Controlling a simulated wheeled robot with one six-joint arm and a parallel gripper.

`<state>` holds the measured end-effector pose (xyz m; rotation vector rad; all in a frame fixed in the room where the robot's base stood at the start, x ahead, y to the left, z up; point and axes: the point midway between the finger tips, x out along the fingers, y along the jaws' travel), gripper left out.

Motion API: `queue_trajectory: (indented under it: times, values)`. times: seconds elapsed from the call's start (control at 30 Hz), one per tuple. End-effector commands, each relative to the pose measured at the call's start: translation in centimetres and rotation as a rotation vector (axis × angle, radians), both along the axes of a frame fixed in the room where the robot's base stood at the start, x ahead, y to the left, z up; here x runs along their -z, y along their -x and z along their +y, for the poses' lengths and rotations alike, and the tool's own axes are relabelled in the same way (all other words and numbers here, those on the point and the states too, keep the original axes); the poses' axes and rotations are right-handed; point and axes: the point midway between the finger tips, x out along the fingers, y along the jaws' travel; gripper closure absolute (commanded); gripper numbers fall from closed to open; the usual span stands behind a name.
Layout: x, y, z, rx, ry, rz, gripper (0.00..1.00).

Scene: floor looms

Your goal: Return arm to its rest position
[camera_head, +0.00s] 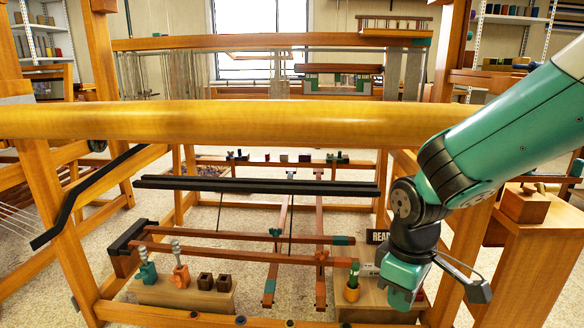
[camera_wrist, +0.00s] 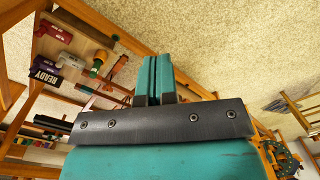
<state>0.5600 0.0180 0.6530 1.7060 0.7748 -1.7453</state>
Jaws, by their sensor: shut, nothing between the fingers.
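My gripper (camera_wrist: 158,72) shows its two teal fingers side by side and shut in the wrist view, with nothing between them. In the head view my teal arm comes in from the right and bends down at the wrist. No contact with the loom is visible.
Two dark bars (camera_head: 250,186) span the loom. A wooden stand (camera_head: 535,250) is at the right. Open carpet shows in the wrist view (camera_wrist: 240,45).

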Motion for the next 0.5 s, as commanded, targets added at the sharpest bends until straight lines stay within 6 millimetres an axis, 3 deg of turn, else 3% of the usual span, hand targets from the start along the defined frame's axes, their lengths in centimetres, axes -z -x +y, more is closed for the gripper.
queue_trajectory:
  times: [0.03, 0.2, 0.5]
  values:
    - [-2.2, 1.8, 0.3, 0.036, -0.056, -0.015, 1.0]
    - [-6.5, 7.6, 1.6, 0.13, -0.201, -0.011, 1.0]
    - [-10.2, 15.7, 2.7, 0.22, -0.359, 0.013, 1.0]
